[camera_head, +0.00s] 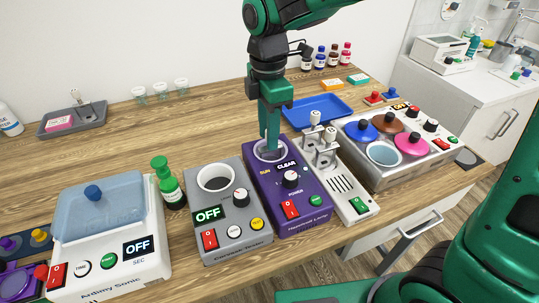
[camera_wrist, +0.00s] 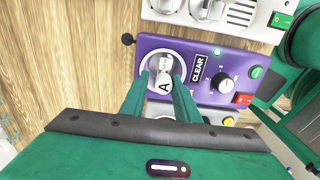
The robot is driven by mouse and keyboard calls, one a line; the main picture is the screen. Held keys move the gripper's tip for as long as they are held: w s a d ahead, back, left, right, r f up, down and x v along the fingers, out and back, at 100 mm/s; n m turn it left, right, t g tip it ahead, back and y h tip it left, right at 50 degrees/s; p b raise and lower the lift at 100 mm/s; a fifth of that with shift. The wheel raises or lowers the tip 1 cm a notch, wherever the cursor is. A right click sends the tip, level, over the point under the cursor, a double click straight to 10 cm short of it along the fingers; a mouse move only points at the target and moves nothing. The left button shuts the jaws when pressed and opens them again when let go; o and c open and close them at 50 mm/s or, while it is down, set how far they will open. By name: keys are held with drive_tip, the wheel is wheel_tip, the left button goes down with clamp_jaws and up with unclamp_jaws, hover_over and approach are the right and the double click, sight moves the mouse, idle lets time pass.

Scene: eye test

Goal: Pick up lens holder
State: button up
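A small white piece marked "A" (camera_wrist: 163,84) sits in the round grey well of the purple device (camera_wrist: 192,62). It may be the lens holder, but I cannot be sure. In the wrist view my gripper (camera_wrist: 161,80) has its two fingers on either side of this piece. I cannot tell whether they press on it. In the head view my gripper (camera_head: 270,146) points down into the well of the purple device (camera_head: 291,211), and the fingers hide the piece. Two white-topped metal pieces (camera_head: 316,118) stand on the white device (camera_head: 346,185) just to the right.
A grey device with a round opening (camera_head: 228,222) stands to the left, beside a green-capped bottle (camera_head: 168,182). A white device with a blue lid (camera_head: 97,208) is further left. A blue tray (camera_head: 317,108) lies behind. A heater with colored lids (camera_head: 396,148) is at right. Bare wood lies behind the grey device.

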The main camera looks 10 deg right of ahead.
drive_tip(key=shift+s+d+f, duration=0.1)
drive_tip(key=shift+f, duration=1.2)
drive_tip(key=shift+d+f, duration=0.1)
drive_tip(key=shift+f, duration=1.2)
clamp_jaws()
